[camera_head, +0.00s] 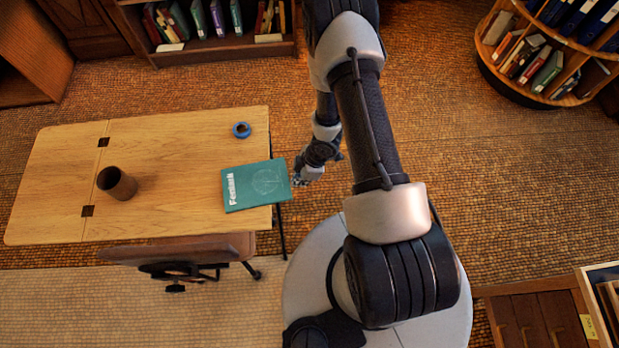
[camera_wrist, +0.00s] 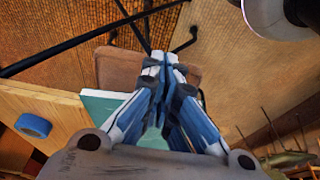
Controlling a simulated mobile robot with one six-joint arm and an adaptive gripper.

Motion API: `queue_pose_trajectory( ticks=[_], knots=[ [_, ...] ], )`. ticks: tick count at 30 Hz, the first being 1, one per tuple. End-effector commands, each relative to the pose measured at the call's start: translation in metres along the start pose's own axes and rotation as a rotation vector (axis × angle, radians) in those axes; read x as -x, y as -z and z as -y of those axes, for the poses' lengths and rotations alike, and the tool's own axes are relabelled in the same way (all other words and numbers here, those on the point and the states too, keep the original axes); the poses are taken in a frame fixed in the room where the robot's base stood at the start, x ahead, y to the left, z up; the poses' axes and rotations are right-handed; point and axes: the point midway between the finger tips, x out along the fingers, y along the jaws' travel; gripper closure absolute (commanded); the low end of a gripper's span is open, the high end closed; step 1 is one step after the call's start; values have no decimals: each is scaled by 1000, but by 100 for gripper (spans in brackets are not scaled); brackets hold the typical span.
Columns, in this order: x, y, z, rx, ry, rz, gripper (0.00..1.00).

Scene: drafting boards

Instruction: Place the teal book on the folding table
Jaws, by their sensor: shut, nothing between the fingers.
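The teal book (camera_head: 250,187) lies flat on the right end of the folding table (camera_head: 190,140), its right edge overhanging the table's edge. It also shows in the wrist view (camera_wrist: 103,105), partly hidden behind my fingers. My gripper (camera_head: 298,180) is just right of the book's overhanging edge in the head view; whether it touches the book cannot be told. In the wrist view my gripper (camera_wrist: 164,62) has its fingers together, with nothing held.
A blue tape ring (camera_head: 241,130) and a brown cup (camera_head: 117,183) stand on the folding table. A brown chair (camera_head: 180,249) is at its front edge. Bookshelves (camera_head: 215,48) stand at the back, and a round shelf (camera_head: 545,65) is at upper right. Floor right of my arm is clear.

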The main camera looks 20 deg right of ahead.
Motion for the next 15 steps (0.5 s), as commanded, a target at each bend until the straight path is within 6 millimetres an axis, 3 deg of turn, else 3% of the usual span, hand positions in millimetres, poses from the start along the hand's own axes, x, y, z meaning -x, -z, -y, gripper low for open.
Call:
queue_pose_trajectory(
  ticks=[12,15],
  knots=[
    [-1,5,0,-1,0,0,100],
    [-4,16,0,4,0,0,100]
  ],
)
